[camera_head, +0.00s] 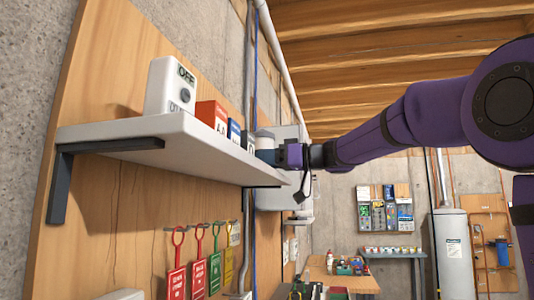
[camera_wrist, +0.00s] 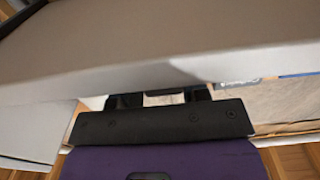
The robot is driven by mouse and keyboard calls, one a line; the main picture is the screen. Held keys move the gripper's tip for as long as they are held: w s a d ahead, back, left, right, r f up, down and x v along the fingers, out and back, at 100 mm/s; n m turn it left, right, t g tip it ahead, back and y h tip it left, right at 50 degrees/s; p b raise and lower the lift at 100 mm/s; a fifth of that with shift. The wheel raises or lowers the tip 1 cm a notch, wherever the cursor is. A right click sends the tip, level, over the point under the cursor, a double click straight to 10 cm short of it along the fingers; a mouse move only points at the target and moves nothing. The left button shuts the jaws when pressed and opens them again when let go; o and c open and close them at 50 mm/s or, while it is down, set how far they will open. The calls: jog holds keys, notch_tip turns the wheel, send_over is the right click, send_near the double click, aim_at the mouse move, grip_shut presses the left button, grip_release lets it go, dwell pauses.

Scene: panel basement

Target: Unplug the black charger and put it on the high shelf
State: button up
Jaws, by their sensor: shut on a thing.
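The high shelf (camera_head: 150,128) is a pale board on dark brackets, fixed to a wood panel at the left. My gripper (camera_head: 281,157) is at the shelf's far right end, level with the board's top. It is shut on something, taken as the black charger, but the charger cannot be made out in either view. In the wrist view the pale shelf (camera_wrist: 170,45) fills the upper part and hides the fingertips. The dark finger bases of my gripper (camera_wrist: 160,98) show just below its edge, set apart. Whether the held thing touches the shelf cannot be told.
A white device reading OFF (camera_head: 168,88), a red-orange box (camera_head: 211,115) and a blue box (camera_head: 234,131) stand along the shelf. A blue, white-topped item (camera_head: 265,147) is close to my gripper. Coloured tags (camera_head: 198,268) hang below. A workbench (camera_head: 340,279) is farther back.

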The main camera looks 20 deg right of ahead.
jog(key=shift+f, duration=0.25)
jog(key=o, duration=1.3)
jog(key=shift+c, duration=0.2)
jog(key=shift+s+d, duration=0.1)
jog(key=v, duration=1)
jog(key=shift+s+d, duration=0.2)
jog(key=shift+d, duration=0.05)
